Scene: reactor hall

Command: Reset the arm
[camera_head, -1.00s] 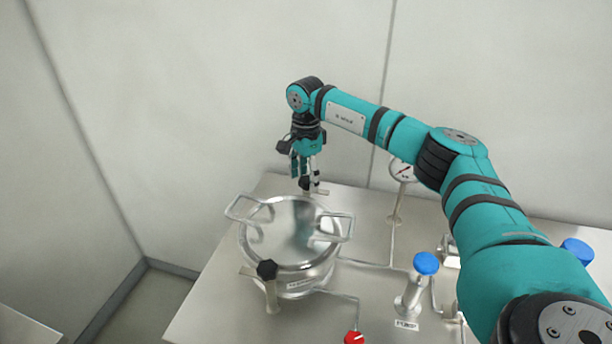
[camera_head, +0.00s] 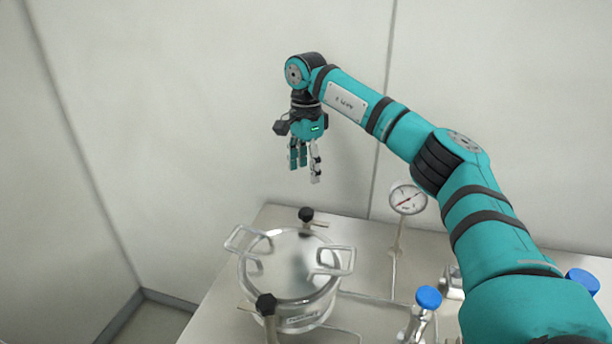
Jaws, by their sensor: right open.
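My right arm is teal and comes in from the right side of the head view. Its gripper (camera_head: 304,170) hangs down, open and empty. It is above and behind a lidded steel vessel (camera_head: 290,285), clear of it. A black-knobbed clamp (camera_head: 306,215) at the vessel's back edge shows below the fingers, apart from them. My left gripper is not in view.
The vessel stands on a steel table (camera_head: 378,262) and has two loop handles. A second black knob (camera_head: 266,304) is at its front. A pressure gauge (camera_head: 407,199) and blue-capped valves (camera_head: 428,298) stand to the right. Pale wall panels (camera_head: 180,120) are behind.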

